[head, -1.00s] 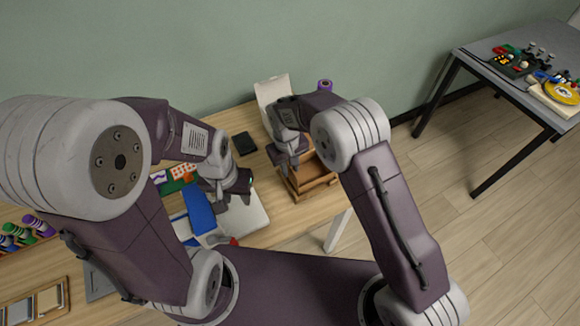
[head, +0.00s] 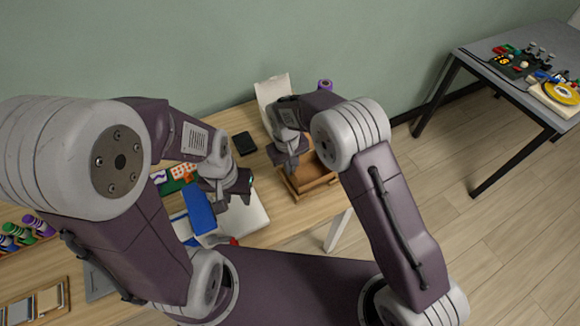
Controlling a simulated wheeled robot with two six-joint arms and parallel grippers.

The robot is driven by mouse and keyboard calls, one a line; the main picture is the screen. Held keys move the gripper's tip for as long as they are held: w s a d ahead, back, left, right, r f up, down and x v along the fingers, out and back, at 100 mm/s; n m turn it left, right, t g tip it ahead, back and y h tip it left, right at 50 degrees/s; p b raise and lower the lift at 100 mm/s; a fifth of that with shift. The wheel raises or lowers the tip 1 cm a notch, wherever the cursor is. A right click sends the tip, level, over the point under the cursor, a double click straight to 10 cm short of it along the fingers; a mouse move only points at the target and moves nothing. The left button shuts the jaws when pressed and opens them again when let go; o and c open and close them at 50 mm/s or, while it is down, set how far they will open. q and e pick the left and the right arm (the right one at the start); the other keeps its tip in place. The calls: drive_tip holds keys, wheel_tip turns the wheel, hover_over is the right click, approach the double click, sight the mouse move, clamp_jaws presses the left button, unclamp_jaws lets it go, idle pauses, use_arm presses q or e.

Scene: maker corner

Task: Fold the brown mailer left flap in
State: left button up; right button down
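The brown mailer (head: 318,182) is an open box on the wooden table, right of centre in the head view. A pale upright panel (head: 270,90) behind it looks like its raised lid. My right gripper (head: 290,169) points down at the box's left side. It hides much of that side, so I cannot make out the left flap. Its fingertips are too small and hidden to read. My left gripper (head: 235,202) is further left, above a pale flat item, apart from the mailer. Its two fingers look spread with nothing between them.
A blue object (head: 199,210) lies beside the pale flat item (head: 250,217). A grey side table (head: 490,60) with tools stands far right.

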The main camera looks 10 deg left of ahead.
idle(0.9)
drive_tip(key=g+y, duration=0.1)
drive_tip(key=w+d+g+y, duration=0.1)
drive_tip(key=y, duration=0.1)
drive_tip(key=g+y, duration=0.1)
drive_tip(key=shift+w+d+f+y, duration=0.15)
drive_tip(key=shift+d+f+y, duration=0.15)
drive_tip(key=shift+d+f, duration=0.1)
drive_tip(key=shift+w+d+g+y+b, duration=0.15)
drive_tip(key=shift+g+y+b, duration=0.25)
drive_tip(key=shift+y, duration=0.2)
drive_tip(key=c, duration=1.7)
unclamp_jaws()
drive_tip(key=shift+r, duration=0.1)
